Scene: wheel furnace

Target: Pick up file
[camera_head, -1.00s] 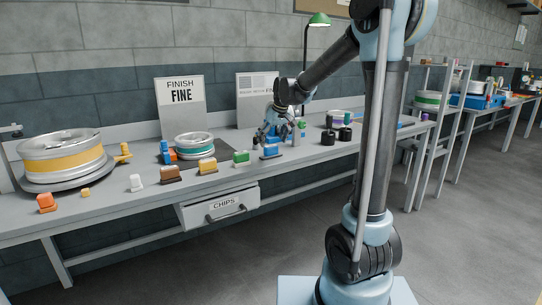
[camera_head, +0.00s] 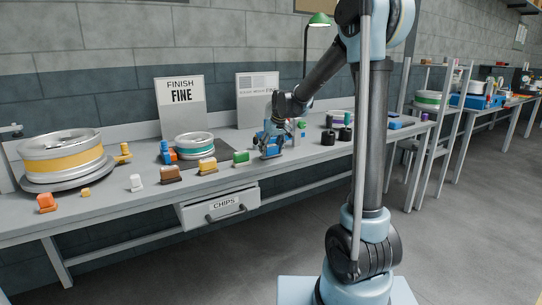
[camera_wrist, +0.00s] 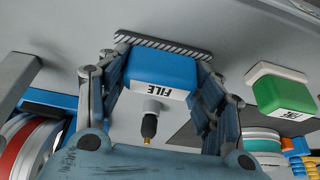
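The file is a blue block with a white FILE label and a hatched grey base strip. In the wrist view the file (camera_wrist: 160,73) lies between my gripper's two fingers, its label upside down. My gripper (camera_wrist: 162,85) is open, with a finger close along each side of the block; I cannot tell whether the pads touch it. In the head view my gripper (camera_head: 270,138) is down at the bench, around the file (camera_head: 271,151), which is partly hidden by the fingers.
A green block (camera_head: 241,158) stands just left of the file, also seen in the wrist view (camera_wrist: 282,95). A wheel with a teal band (camera_head: 194,146) sits on a dark mat. Black cylinders (camera_head: 328,137) stand to the right. The CHIPS drawer (camera_head: 222,206) hangs below the bench.

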